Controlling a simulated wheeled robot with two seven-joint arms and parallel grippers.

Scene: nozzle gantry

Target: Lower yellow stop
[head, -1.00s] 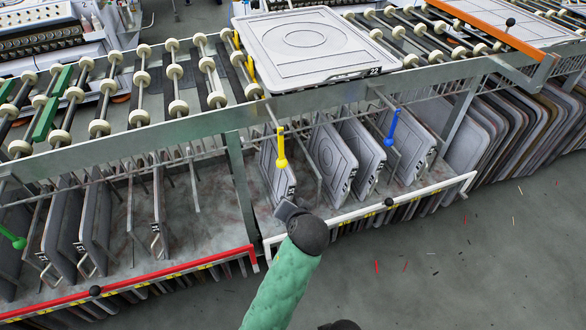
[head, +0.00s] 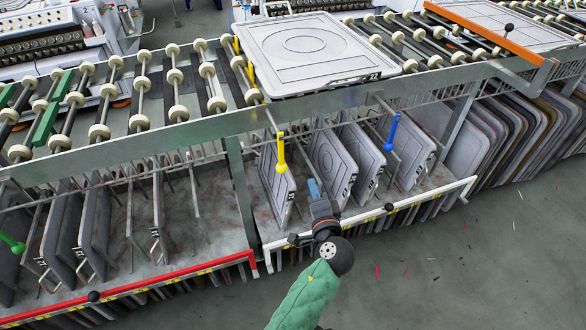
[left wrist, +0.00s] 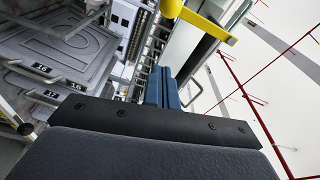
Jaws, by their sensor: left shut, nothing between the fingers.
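The yellow lever (head: 281,152) hangs from the front rail of the roller table, with a round knob at its lower end. Its yellow stop pieces (head: 250,70) stand up among the rollers at the left edge of the grey plate marked 22 (head: 310,50). My left gripper (head: 313,188) is shut and empty, below and right of the yellow knob and apart from it. In the left wrist view the blue fingers (left wrist: 163,88) are together, and the yellow lever (left wrist: 205,25) shows beyond them at the top. My right gripper is not in view.
Grey plates (head: 333,165) stand in the rack under the table, close behind my left gripper. A blue lever (head: 390,130) hangs to the right and a green one (head: 12,243) far left. A white-edged bar (head: 420,200) runs along the rack front.

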